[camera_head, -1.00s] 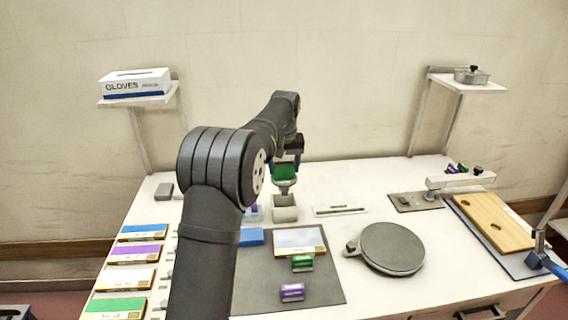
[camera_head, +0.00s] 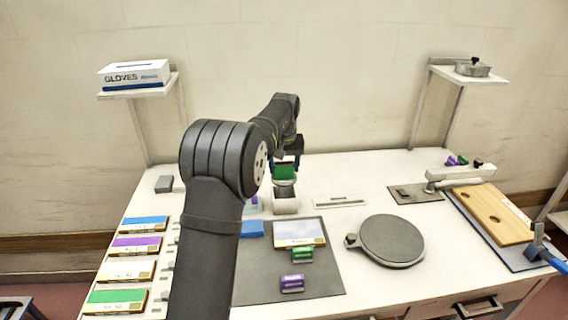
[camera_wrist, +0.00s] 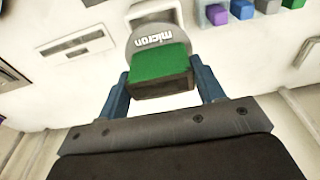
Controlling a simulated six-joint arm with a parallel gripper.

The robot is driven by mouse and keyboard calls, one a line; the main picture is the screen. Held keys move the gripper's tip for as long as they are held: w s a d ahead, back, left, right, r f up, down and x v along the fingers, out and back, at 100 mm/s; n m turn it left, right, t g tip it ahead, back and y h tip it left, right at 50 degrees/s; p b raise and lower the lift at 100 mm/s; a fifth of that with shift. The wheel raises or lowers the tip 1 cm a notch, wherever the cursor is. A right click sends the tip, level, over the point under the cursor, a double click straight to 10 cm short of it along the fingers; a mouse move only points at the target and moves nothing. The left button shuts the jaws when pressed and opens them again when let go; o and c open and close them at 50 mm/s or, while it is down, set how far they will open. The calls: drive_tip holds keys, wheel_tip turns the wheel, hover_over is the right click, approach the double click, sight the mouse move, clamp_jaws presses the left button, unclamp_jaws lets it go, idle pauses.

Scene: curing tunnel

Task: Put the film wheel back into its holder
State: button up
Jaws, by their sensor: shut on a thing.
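My gripper (camera_wrist: 160,78) is shut on the green handle block (camera_wrist: 158,68) of the film wheel, one blue finger on each side. The wheel's grey round part (camera_wrist: 154,28), lettered "micron", sticks out beyond the block in the wrist view. In the head view the green block (camera_head: 285,172) hangs under my gripper, with the grey wheel (camera_head: 285,183) below it. A small whitish box-like holder (camera_head: 286,206) stands on the table directly beneath the wheel. Whether the wheel touches the holder or has entered it, I cannot tell.
Purple and blue blocks stand beside the holder, partly hidden by my arm. A dark mat (camera_head: 265,283) with a panel (camera_head: 299,234) and green and purple blocks lies in front. A flat slotted piece (camera_head: 340,201) and a round grey plate (camera_head: 392,241) are to the right.

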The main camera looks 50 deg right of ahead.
sight(284, 177)
drive_tip(key=shift+f, duration=2.4)
drive_tip(key=o, duration=1.5)
drive_tip(key=shift+f, duration=0.1)
drive_tip(key=shift+c, duration=0.2)
drive_tip(key=shift+r, duration=3.55)
drive_tip(key=shift+f, duration=3.5)
drive_tip(key=shift+r, duration=3.7)
